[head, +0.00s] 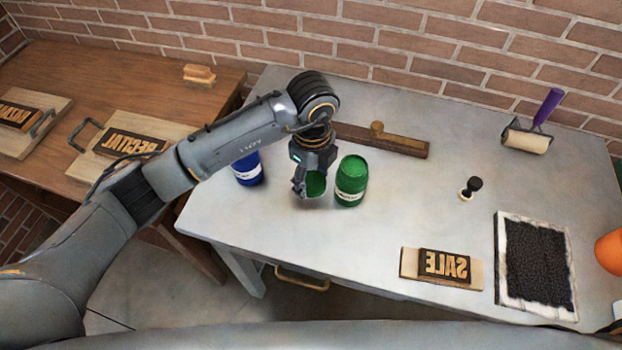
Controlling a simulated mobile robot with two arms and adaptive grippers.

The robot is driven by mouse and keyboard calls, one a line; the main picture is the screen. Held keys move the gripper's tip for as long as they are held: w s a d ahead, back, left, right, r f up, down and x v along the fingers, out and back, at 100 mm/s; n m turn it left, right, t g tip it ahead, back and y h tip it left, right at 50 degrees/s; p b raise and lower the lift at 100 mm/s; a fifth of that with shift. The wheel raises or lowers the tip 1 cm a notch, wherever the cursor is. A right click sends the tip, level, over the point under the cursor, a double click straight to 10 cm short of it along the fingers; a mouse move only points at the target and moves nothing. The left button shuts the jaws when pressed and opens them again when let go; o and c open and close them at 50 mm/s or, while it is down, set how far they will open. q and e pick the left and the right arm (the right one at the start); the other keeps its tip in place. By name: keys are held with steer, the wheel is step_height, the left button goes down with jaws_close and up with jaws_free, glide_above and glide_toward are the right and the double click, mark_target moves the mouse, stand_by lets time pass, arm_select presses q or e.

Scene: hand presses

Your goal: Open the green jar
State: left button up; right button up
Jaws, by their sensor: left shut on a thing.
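The green jar (350,186) stands upright on the grey table, right of the middle-left area. It has a white label, and its top looks open with green material inside. My left gripper (313,189) is just left of the jar and shut on a round green lid (316,184). The lid is held apart from the jar; its height above the table is hard to tell. My right gripper is out of view.
A blue jar (248,171) stands left behind my gripper. A wooden bar (390,141) lies behind the jar. A SALE block (442,267), ink tray (537,306), small stamp (471,187), purple-handled roller (533,128) and orange object (611,253) are to the right. The table's middle is clear.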

mark_target(311, 176)
arm_select(q)
steer(key=shift+w+f, duration=0.55)
steer(key=shift+f, duration=0.1)
steer(key=f, duration=0.1)
steer(key=f+p, duration=0.1)
steer(key=f, duration=0.1)
steer(key=shift+w+a+p, duration=0.1)
steer(key=shift+w+p, duration=0.1)
steer(key=shift+p, duration=0.1)
steer(key=shift+f, duration=0.25)
steer(key=shift+f, duration=0.1)
steer(key=shift+f, duration=0.15)
steer(key=o, duration=1.3)
